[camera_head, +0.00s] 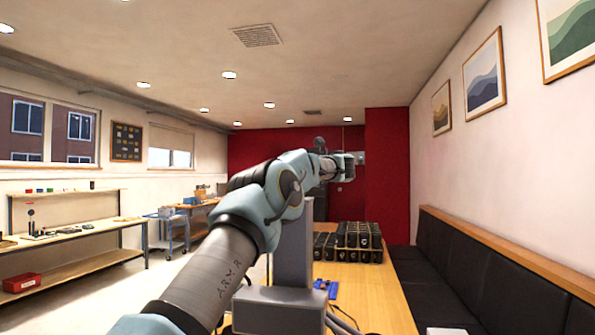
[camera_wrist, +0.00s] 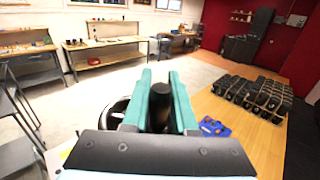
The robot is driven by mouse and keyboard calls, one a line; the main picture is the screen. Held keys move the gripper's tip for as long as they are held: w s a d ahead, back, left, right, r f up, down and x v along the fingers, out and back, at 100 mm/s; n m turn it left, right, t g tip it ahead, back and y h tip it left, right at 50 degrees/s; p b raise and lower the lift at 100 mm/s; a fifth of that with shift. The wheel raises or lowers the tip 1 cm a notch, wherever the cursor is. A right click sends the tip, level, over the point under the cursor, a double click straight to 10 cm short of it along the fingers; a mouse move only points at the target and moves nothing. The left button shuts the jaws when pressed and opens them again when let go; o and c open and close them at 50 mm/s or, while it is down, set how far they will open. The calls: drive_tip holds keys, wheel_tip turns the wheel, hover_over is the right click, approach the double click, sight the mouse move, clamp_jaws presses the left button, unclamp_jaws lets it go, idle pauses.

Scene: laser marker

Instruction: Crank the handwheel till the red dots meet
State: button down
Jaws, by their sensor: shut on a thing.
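My gripper (camera_wrist: 161,80) shows its two teal fingers in the wrist view, closed on a dark upright handle (camera_wrist: 158,112). The handle stands between the fingers and its black top shows beyond them. Part of a dark round rim, seemingly the handwheel (camera_wrist: 118,113), shows to the left of the fingers; the rest of it is hidden by my gripper. In the head view my gripper (camera_head: 347,160) is at the far end of my raised arm, near a grey upright column (camera_head: 293,245) of the machine. The handle cannot be made out there. No red dots can be seen in either view.
A wooden table (camera_head: 372,300) carries stacked black items (camera_head: 350,241) and small blue parts (camera_head: 326,288). A black bench (camera_head: 480,275) runs along the right wall. Workbenches (camera_head: 75,237) and a blue cart (camera_head: 165,230) stand at left, with open floor between.

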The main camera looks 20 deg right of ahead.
drive_tip(key=shift+a+r, duration=0.1)
drive_tip(key=shift+r, duration=0.05)
drive_tip(key=c, duration=0.7)
unclamp_jaws()
drive_tip(key=shift+s+d+f+b, duration=0.3)
drive_tip(key=shift+s+b, duration=0.15)
drive_tip(key=shift+b, duration=0.1)
drive_tip(key=b+v, duration=0.6)
drive_tip(key=v, duration=0.3)
drive_tip(key=shift+s+r, duration=0.25)
drive_tip(key=shift+s, duration=0.2)
